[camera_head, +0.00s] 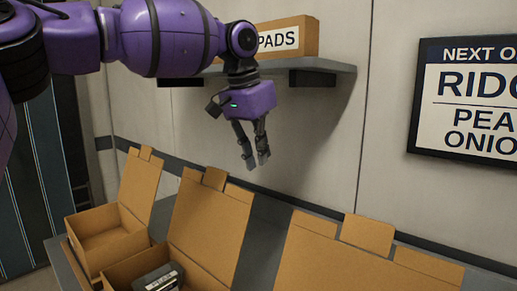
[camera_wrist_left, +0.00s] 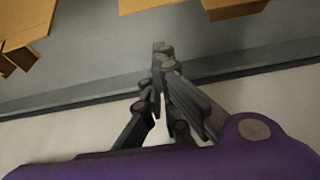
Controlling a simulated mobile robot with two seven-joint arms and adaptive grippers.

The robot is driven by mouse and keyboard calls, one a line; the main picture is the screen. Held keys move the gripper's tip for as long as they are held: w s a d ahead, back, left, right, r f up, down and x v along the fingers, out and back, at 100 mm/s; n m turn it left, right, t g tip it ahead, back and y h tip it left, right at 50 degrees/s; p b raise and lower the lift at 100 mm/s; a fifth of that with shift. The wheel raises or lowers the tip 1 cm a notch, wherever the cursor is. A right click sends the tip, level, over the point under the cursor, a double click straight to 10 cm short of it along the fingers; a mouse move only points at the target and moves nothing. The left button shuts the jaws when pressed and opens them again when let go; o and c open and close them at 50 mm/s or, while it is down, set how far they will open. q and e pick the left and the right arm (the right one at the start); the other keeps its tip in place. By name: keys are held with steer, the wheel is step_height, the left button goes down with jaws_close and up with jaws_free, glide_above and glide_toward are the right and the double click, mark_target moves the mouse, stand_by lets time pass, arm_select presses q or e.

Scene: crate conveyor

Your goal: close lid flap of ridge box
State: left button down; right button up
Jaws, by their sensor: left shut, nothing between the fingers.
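Three brown cardboard boxes stand in a row with their lid flaps raised. The left box (camera_head: 108,240) is open and looks empty, with its lid flap (camera_head: 138,185) up. The middle box (camera_head: 140,268) holds a dark item with a pale label (camera_head: 158,279); its lid flap (camera_head: 210,222) leans up and back. The right lid flap (camera_head: 350,262) is up, and its box is below the picture. I cannot tell which is the ridge box. My left gripper (camera_head: 257,164) is shut and empty, pointing down above and behind the middle flap, apart from it. Its fingers also show in the left wrist view (camera_wrist_left: 163,48).
A wall shelf (camera_head: 335,67) carrying a carton marked PADS (camera_head: 290,37) is close behind my left wrist. A framed sign (camera_head: 470,100) hangs at right, partly cut off. The grey surface (camera_wrist_left: 110,75) under the boxes shows bare in the wrist view.

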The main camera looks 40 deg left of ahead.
arm_select(q)
steer(key=f, duration=0.1)
steer(key=s+f+p, duration=0.1)
steer(key=f, duration=0.2)
steer(key=shift+s+a+f, duration=0.15)
steer(key=shift+s, duration=0.25)
arm_select(e)
steer(key=shift+w+r, duration=0.45)
steer(key=shift+r, duration=0.25)
arm_select(q)
steer(key=shift+s+p, duration=0.1)
steer(key=shift+p, duration=0.2)
arm_select(e)
steer(key=shift+d+r, duration=0.1)
